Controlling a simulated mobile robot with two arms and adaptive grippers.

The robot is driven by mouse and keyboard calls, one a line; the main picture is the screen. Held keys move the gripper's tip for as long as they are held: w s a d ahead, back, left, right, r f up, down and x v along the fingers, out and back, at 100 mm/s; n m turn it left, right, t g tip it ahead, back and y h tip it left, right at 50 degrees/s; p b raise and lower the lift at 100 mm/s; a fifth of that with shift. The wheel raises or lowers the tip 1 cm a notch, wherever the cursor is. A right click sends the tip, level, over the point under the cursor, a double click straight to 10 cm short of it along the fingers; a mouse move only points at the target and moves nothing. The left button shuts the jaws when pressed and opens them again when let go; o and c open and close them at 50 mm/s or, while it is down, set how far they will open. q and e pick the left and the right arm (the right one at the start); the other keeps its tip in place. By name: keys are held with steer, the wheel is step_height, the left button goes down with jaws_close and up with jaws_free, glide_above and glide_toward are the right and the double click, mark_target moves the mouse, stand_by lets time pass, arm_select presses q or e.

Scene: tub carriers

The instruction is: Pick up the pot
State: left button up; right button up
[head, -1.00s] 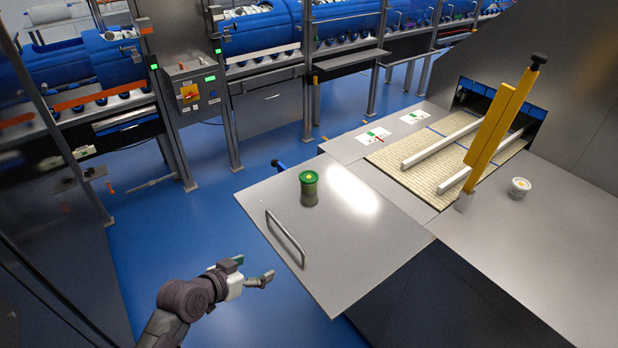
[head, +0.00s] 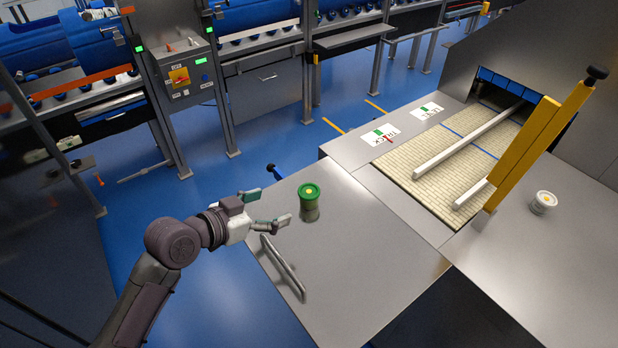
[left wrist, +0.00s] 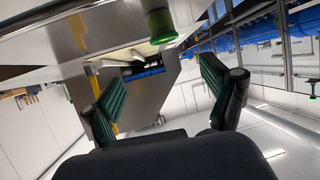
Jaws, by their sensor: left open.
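The pot (head: 309,192) is a small green tub with a bright green rim and a yellow spot on its top. It stands upright on the steel table (head: 350,260), near its left edge. My left gripper (head: 268,208) is open and empty, just left of the pot and apart from it. In the left wrist view the pot (left wrist: 158,22) shows at the top, beyond and between the open fingers (left wrist: 160,100), with the picture upside down. My right gripper is not in view.
A metal bar handle (head: 283,267) rises from the table close to my left gripper. A white tub (head: 543,202) stands at the right. A yellow post (head: 545,140) and white rails stand by the woven belt (head: 440,170). Blue floor lies open at left.

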mark_target(307, 192)
arm_select(q)
steer(key=x, duration=0.2)
steer(key=p+x, duration=0.1)
steer(key=x, duration=0.2)
steer(key=p+x, duration=0.1)
steer(key=x, duration=0.2)
steer(key=shift+w+d+r, duration=0.15)
steer(key=shift+w+r, duration=0.05)
steer(key=shift+w, duration=0.05)
steer(key=shift+w+d+f, duration=0.1)
steer(key=shift+w+f, duration=0.05)
steer(key=shift+w, duration=0.05)
steer(key=shift+w+d+f+p, duration=0.3)
steer(key=shift+w+f+p, duration=0.15)
steer(key=shift+w, duration=0.15)
steer(key=x, duration=0.3)
steer(key=shift+w+f+p, duration=0.1)
steer(key=shift+f+p, duration=0.05)
steer(key=shift+p, duration=0.2)
steer(key=shift+w+f, duration=0.15)
steer(key=shift+c, duration=0.3)
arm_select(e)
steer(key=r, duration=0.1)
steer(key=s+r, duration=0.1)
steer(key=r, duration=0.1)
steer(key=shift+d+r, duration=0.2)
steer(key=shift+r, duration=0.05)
